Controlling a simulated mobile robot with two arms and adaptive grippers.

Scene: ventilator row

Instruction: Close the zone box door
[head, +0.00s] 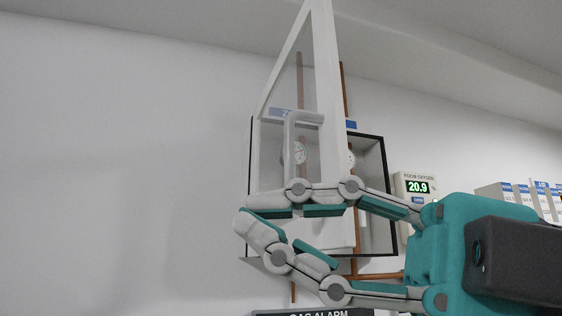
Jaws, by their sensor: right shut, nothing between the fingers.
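The zone box (391,205) is mounted on the wall, with a dark-edged frame. Its door (327,75), a clear pane in a pale frame, stands open and swung out towards me. A pale bar handle (289,145) is on the door. Gauges and copper pipes show in and behind the box, partly through the pane. My right gripper (256,212) reaches in from the right, shut and empty. Its fingers cross in front of the lower part of the door and box and hide part of them. I cannot tell whether they touch the door. My left gripper is not in view.
A room oxygen display (416,188) reading 20.9 hangs right of the box. Several labelled pale boxes (500,193) are at the far right. A gas alarm sign (315,312) shows at the bottom edge. The wall on the left is bare.

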